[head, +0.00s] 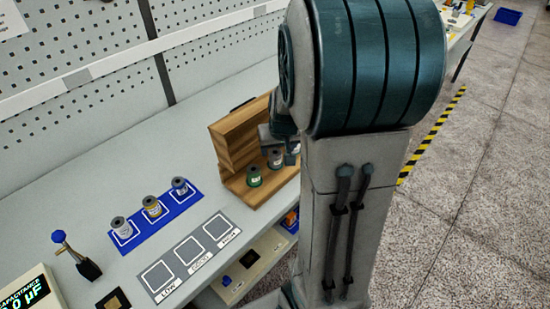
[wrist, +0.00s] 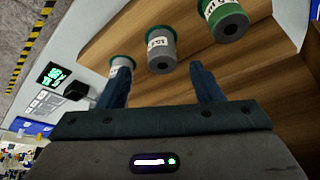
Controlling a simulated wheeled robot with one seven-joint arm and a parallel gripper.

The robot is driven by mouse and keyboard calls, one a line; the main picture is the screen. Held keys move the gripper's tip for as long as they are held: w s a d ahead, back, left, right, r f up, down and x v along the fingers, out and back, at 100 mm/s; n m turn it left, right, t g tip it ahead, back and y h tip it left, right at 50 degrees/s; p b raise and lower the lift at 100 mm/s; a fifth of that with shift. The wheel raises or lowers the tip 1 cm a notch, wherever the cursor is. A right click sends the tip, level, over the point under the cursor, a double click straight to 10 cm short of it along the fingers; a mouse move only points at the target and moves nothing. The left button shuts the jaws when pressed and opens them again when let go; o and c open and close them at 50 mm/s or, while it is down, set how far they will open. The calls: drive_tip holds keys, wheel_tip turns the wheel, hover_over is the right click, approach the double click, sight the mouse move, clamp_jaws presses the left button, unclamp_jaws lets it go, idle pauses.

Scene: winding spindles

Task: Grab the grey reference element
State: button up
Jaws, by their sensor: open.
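A greyish spindle with a white label (head: 275,158) stands on the wooden rack's base in the head view, beside a green spindle (head: 254,176). The wrist view shows three labelled spindles in a row. The middle one (wrist: 160,52) has a grey body and a green rim and lies just ahead of the space between my fingertips. A second (wrist: 121,66) is partly covered by my left finger, and a greener one (wrist: 226,22) is at the upper right. My gripper (wrist: 161,67) is open and empty, with its fingers apart. I cannot tell whether a finger touches the left spindle.
The wooden rack (head: 232,141) has a raised back beside the spindles. A blue mat (head: 188,199) holds three more spindles, including a grey one (head: 121,229). A grey LOW, GOOD, HIGH board (head: 190,251) is empty. The capacitance meter (head: 25,292) is at the lower left.

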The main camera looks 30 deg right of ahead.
sight(275, 153)
drive_tip(key=shift+w+x, duration=0.1)
drive_tip(key=shift+x, duration=1.25)
drive_tip(key=shift+w+x, duration=0.15)
drive_tip(key=shift+x, duration=1.2)
drive_tip(key=shift+r, duration=0.1)
drive_tip(key=shift+a, duration=0.1)
drive_tip(key=c, duration=1.1)
